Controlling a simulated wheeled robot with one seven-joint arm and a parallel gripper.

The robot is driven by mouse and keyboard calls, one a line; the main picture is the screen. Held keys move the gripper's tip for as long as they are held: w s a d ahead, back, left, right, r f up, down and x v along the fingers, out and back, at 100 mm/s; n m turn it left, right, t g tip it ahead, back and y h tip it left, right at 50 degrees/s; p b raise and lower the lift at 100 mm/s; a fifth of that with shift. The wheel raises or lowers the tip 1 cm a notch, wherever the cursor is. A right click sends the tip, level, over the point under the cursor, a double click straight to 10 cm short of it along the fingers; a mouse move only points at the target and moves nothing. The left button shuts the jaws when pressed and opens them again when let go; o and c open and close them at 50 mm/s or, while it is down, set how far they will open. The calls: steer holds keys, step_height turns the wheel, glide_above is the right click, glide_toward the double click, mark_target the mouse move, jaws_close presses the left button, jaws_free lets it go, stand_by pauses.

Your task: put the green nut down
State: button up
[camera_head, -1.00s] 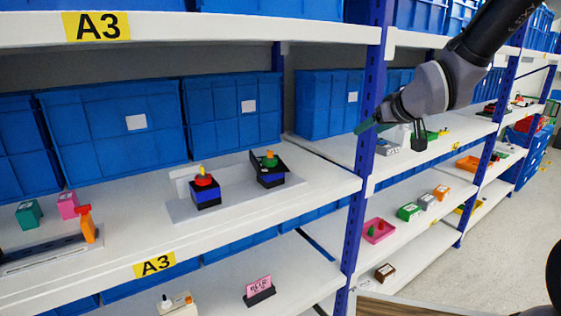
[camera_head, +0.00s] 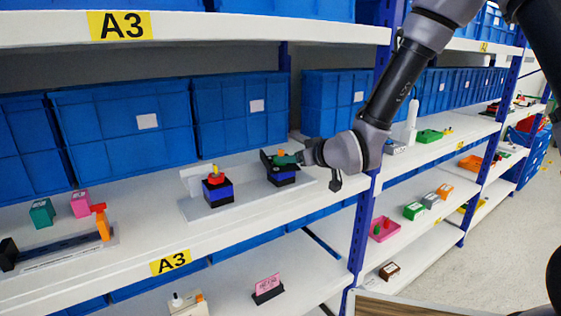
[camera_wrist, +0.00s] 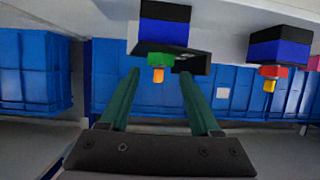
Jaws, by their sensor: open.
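The green nut (camera_wrist: 160,61) shows in the wrist view on a blue-and-black block (camera_wrist: 165,25), with an orange tip sticking out of it. My gripper (camera_wrist: 159,72) is open, its two dark green fingers either side of the nut and apart from it. Whether the nut is deep between the fingertips I cannot tell. In the head view my gripper (camera_head: 284,159) is at the right-hand block (camera_head: 282,180) on the A3 shelf and largely covers the nut there.
A red nut (camera_head: 216,178) sits on a similar blue-and-black block (camera_head: 218,195) to the left, on the same pale base plate (camera_head: 248,203). Blue bins (camera_head: 241,110) stand behind. A blue upright post (camera_head: 361,230) is close to the right. The shelf front (camera_head: 150,245) is clear.

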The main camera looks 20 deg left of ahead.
steer(key=x, duration=0.4)
steer(key=shift+w+a+f, duration=0.1)
steer(key=shift+w+a, duration=0.05)
steer(key=shift+a, duration=0.1)
steer(key=shift+c, duration=0.3)
jaws_close()
